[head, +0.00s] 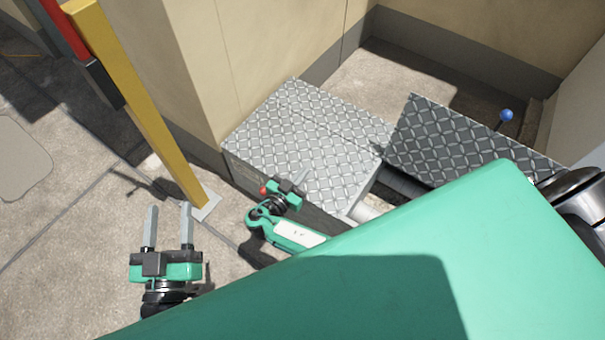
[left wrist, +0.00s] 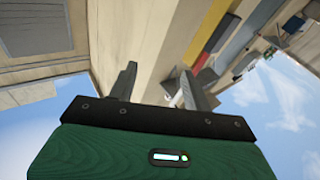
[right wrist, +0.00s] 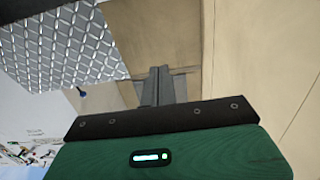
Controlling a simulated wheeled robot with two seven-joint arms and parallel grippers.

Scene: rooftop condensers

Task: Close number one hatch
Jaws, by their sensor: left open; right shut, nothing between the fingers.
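Two diamond-plate hatch covers show in the head view. The left cover (head: 300,140) lies flat on its box against the wall. The right cover (head: 465,145) is raised and tilted, with a blue knob (head: 506,115) behind it. I cannot read a number on either. A diamond plate (right wrist: 60,45) and a blue knob (right wrist: 82,92) also show in the right wrist view. My right gripper (head: 303,175) is shut and empty, by the front side of the flat cover's box. My left gripper (head: 168,206) is open and empty over the paving, left of the box.
A yellow post (head: 140,105) stands on a base plate between my left gripper and the wall. A small red knob (head: 263,190) shows beside my right gripper. Pipes (head: 400,182) run in the gap between the covers. Open paving (head: 60,250) lies at the left.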

